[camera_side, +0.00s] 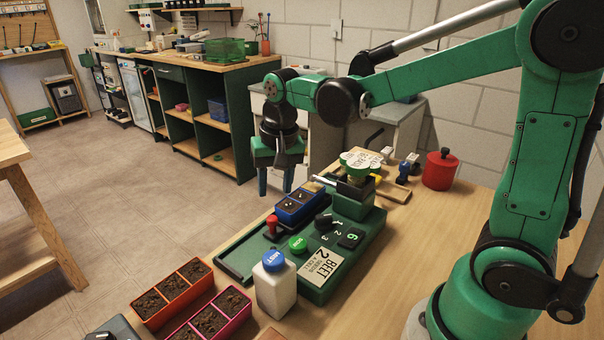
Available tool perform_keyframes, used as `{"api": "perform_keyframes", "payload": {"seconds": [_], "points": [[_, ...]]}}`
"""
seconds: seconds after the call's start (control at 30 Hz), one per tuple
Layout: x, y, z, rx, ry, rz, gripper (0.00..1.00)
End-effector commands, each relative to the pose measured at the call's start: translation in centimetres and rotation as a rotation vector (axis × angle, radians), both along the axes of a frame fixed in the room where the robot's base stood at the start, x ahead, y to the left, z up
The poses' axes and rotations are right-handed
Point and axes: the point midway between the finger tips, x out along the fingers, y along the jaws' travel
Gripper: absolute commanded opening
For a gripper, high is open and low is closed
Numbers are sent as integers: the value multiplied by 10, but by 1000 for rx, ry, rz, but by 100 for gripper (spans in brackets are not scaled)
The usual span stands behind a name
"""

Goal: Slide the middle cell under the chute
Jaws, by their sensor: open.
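A blue seedling tray (287,219) with a row of soil-filled cells sits on the rail of a green seeder (369,234). Pale specks show on the soil of the nearer cells. The seeder's thin metal chute (325,182) points left over the far end of the tray; which cell lies exactly under its tip is hard to tell. A red knob (272,222) stands at the tray's near end. My gripper (276,190) is open and empty, pointing down. In the picture it is just above and left of the tray, apart from it.
A white MIST bottle (275,291), an orange tray (160,318) and a pink tray (232,321) stand nearer. A red pot (439,172) stands behind right.

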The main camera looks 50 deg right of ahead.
Motion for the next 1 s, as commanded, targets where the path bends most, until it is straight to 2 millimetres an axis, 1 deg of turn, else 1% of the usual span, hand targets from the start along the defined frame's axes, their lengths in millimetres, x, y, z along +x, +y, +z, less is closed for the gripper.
{"api": "perform_keyframes", "payload": {"seconds": [0.03,0.2,0.37,0.7,0.83,1.0], "points": [[8,-3,-7,7,36,-46,42],[20,-7,-24,20,124,-159,42],[22,-8,-34,23,149,-191,42],[22,-8,-76,23,147,-189,42],[22,-8,-84,23,147,-189,42],[22,-8,-85,23,146,-188,42]]}}
